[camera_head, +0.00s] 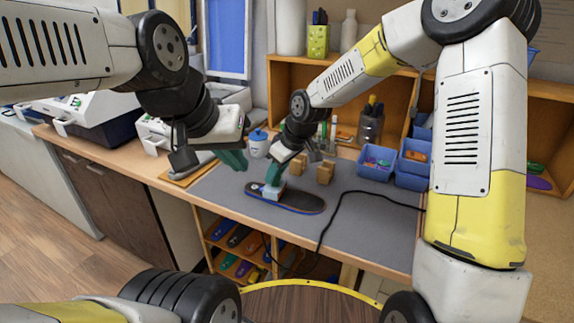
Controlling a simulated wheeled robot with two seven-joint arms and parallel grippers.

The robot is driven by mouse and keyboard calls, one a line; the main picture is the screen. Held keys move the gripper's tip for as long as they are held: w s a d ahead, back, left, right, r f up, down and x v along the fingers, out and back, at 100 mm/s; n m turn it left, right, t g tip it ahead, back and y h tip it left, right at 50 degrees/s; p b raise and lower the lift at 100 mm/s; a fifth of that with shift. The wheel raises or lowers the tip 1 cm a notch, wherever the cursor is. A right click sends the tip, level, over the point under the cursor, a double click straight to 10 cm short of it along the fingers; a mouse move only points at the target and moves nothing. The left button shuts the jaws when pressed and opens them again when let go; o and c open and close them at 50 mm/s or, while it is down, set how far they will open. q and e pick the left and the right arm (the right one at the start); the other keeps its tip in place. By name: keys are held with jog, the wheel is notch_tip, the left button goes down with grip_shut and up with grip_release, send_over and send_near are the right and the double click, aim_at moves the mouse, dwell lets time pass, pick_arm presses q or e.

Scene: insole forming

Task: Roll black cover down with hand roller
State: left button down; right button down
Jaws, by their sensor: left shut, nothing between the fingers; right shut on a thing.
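A dark insole with the black cover (297,200) on top and a blue edge lies on the grey mat (345,190) near the table's front. My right gripper (274,177), with green fingers, reaches down over the insole's left part. It is shut on a small pale blue-white thing, apparently the hand roller (272,192), which sits at the cover's surface; firm contact cannot be told. The roller's details are too small to see. My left gripper (236,160), also with green fingers, is shut and empty above the mat, left of the insole.
Wooden blocks (325,172) stand behind the insole. Blue bins (376,163) are at the right and a white cup with a blue lid (258,144) at the back. A black cable (343,208) crosses the mat right of the insole. The front right of the mat is mostly clear.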

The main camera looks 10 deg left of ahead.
jog(key=shift+w+a, duration=0.2)
jog(key=shift+a, duration=0.7)
jog(key=shift+w+a, duration=0.25)
jog(key=shift+a, duration=0.65)
jog(key=shift+w+a, duration=0.2)
jog(key=shift+a, duration=0.7)
jog(key=shift+r, duration=0.1)
notch_tip(320, 180, up, 7)
jog(key=shift+a, duration=0.1)
